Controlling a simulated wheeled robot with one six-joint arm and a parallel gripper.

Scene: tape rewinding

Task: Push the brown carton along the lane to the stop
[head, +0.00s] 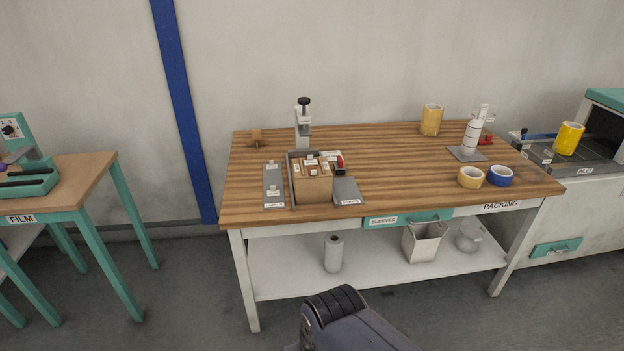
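The brown carton (314,190) stands on the left part of the wooden packing table, near its front edge. It sits beside a dark grey upright wall (291,176) on its left; small labelled parts show at its top. A flat grey strip (273,182) with small labels lies left of that wall, and a sloped grey plate (346,190) lies right of the carton. I cannot tell for certain which piece is the lane or the stop. My gripper is not in view; only a dark, rounded part of my own arm shows at the bottom centre, apart from the table.
A grey post device (303,125) stands behind the carton. Tape rolls (471,177) and a stand (471,141) are on the right of the packing table (395,180), whose middle is clear. A bin (424,243) sits on the lower shelf. A film table (75,185) stands left.

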